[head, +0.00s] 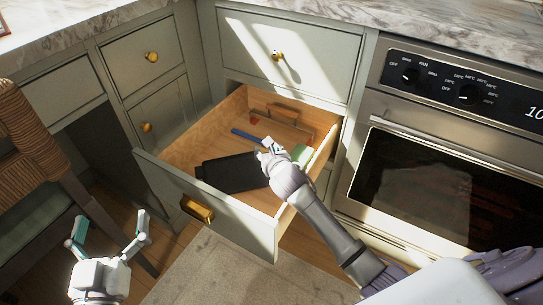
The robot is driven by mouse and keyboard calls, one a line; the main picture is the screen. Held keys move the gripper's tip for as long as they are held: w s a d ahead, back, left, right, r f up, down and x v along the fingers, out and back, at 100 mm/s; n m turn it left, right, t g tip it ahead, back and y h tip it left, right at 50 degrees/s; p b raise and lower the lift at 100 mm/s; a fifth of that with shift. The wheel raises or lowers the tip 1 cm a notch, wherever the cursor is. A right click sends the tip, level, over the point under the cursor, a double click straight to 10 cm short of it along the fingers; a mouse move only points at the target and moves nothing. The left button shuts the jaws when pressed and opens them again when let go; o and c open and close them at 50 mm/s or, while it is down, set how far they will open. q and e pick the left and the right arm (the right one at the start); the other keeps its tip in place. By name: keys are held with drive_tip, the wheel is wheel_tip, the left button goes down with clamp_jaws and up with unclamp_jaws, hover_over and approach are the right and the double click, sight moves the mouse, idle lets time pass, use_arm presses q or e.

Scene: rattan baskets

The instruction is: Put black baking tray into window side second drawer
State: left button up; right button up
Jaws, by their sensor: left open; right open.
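The black baking tray (232,173) lies inside the pulled-out second drawer (236,218), toward its front. The drawer has a wooden inside and a gold handle. My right gripper (267,146) is open over the drawer, just beyond the tray's right end; parts of its fingers are hard to see, and I cannot tell whether it touches the tray. My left gripper (108,231) is open and empty, low at the left, in front of the drawer and apart from it.
A wooden board (283,130), a blue item (246,136) and a pale green item (305,153) are also in the drawer. A closed drawer (290,55) is above. The oven (450,150) stands right; a woven chair (30,140) stands left.

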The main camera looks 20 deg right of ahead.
drive_tip(key=shift+s+r, duration=0.2)
drive_tip(key=shift+r, duration=0.3)
use_arm(q)
drive_tip(key=s+a+f+g+y+p, duration=0.1)
drive_tip(key=s+a+f+g+p, duration=0.1)
drive_tip(key=s+f+g, duration=0.2)
drive_tip(key=s+a+f+g+y+p, duration=0.2)
drive_tip(key=s+f+g, duration=0.3)
drive_tip(key=f, duration=0.6)
drive_tip(key=shift+s+a+n+g, duration=0.15)
drive_tip(key=shift+a+n+g, duration=0.2)
drive_tip(key=shift+g, duration=0.75)
use_arm(e)
drive_tip(key=v, duration=1.1)
drive_tip(key=shift+s, duration=0.3)
use_arm(q)
drive_tip(key=shift+c, duration=0.3)
